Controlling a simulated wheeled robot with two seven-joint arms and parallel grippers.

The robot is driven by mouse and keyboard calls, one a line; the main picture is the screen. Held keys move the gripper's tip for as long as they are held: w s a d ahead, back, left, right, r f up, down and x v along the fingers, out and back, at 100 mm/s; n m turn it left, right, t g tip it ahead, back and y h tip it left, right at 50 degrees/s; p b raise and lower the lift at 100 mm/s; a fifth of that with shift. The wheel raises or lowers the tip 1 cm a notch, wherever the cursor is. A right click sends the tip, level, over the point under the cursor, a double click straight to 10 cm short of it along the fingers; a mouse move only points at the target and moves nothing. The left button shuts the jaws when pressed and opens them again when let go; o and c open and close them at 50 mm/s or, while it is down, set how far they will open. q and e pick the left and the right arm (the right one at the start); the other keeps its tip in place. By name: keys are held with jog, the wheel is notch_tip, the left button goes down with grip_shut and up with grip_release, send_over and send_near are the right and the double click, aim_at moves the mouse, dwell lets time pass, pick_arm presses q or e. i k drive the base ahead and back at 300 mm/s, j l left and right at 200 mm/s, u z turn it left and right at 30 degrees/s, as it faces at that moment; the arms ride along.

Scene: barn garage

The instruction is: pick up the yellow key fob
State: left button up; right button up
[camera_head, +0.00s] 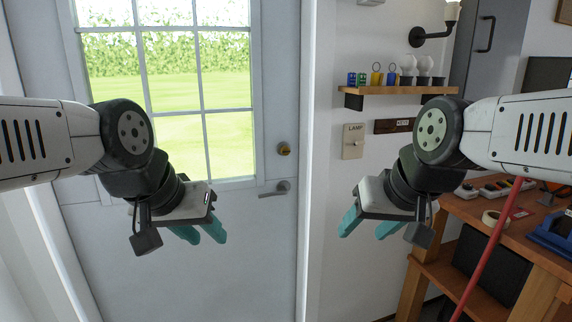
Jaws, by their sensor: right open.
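The yellow key fob (376,78) stands upright on a small wooden wall shelf, with a ring at its top. A similar blue fob (391,78) stands just right of it, and two small dark blue-green items (356,79) stand to its left. My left gripper (202,235) hangs in front of the door, its teal fingers apart and empty. My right gripper (364,231) is below the shelf in the picture, its teal fingers apart and empty. Neither gripper touches the fob.
The wooden shelf (410,90) also holds several white bulb-like items (408,67). Below it are a lamp switch (353,141) and a dark key sign (394,126). A door (250,255) with a handle is at left. A cluttered workbench (470,208) is at right.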

aim_at(377, 80)
jog(key=i+l+u, duration=0.25)
jog(key=l, duration=0.75)
jog(key=l+u, duration=0.2)
jog(key=l, duration=0.8)
